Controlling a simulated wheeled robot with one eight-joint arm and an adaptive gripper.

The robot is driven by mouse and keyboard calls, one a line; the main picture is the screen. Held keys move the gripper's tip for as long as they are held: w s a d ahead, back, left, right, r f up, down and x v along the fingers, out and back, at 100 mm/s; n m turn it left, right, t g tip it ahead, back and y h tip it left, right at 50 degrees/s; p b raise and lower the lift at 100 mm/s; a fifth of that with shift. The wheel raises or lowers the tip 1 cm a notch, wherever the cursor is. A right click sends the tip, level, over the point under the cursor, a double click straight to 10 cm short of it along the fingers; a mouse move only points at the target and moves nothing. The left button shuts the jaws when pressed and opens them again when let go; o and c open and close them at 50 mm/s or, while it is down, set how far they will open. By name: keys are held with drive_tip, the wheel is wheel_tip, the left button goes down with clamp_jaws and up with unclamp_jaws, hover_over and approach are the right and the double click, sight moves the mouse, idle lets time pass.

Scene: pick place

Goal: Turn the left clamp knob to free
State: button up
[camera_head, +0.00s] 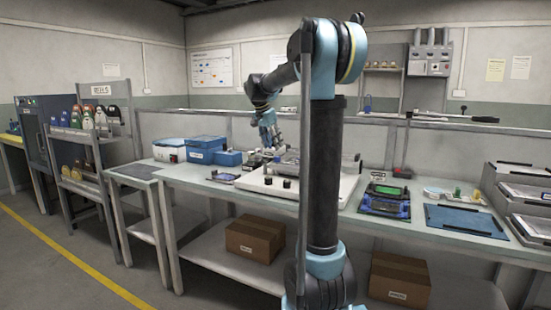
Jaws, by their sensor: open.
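A pale fixture board (258,184) lies on the workbench in the middle of the head view, partly hidden behind my arm's column. Small dark knobs stand on it. One dark knob (268,180) is near its front left corner, and another (287,183) is just right of it. I cannot tell which one is the left clamp knob, or how it is turned. My gripper (272,147) hangs over the back left of the board, pointing down. It is open, small in view, and its fingertips are hard to make out against the fixture parts behind.
Blue boxes (206,146) and a white-and-blue cooler (168,150) stand left of the board. A dark blue tray (385,206), a blue mat (465,221) and stacked grey trays (525,190) lie to the right. Cardboard boxes (255,238) sit on the shelf below.

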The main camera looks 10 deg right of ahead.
sight(276, 157)
drive_tip(key=x, duration=0.7)
